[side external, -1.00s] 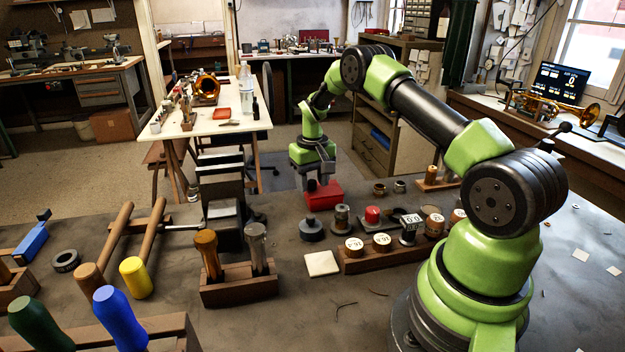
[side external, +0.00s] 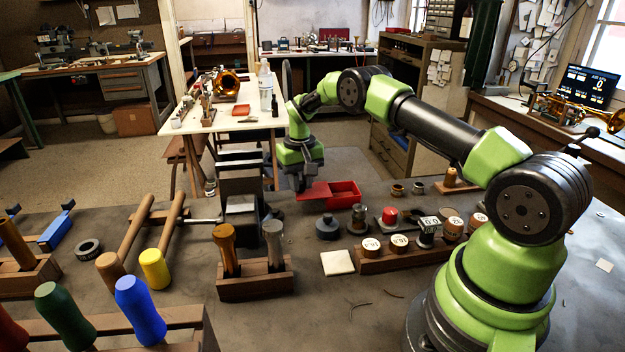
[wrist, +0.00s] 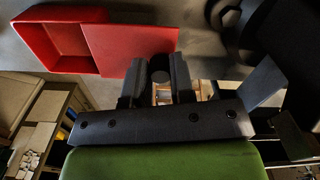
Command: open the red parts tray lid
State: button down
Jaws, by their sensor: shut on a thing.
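The red parts tray (side external: 345,197) stands on the bench with part of its inside open to view. Its flat red lid (side external: 314,191) is slid off to the left and still meets the tray along one side. In the wrist view the tray (wrist: 52,45) shows an empty-looking compartment beside the lid (wrist: 128,45). My gripper (side external: 299,187) is at the lid's left end. In the wrist view its fingers (wrist: 157,80) are shut on a dark round knob (wrist: 158,75) at the lid's edge.
A dark vise-like block (side external: 240,195) stands close left of my gripper. A dark round weight (side external: 327,227) and several small parts stand in front of the tray. A wooden rack (side external: 385,260) holds labelled pots. A pale square (side external: 338,262) lies nearby.

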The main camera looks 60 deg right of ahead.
aim_at(301, 183)
jog(key=c, duration=1)
grip_release()
jog(key=shift+r, duration=0.1)
notch_tip(301, 183, up, 10)
jog(key=shift+f, duration=0.15)
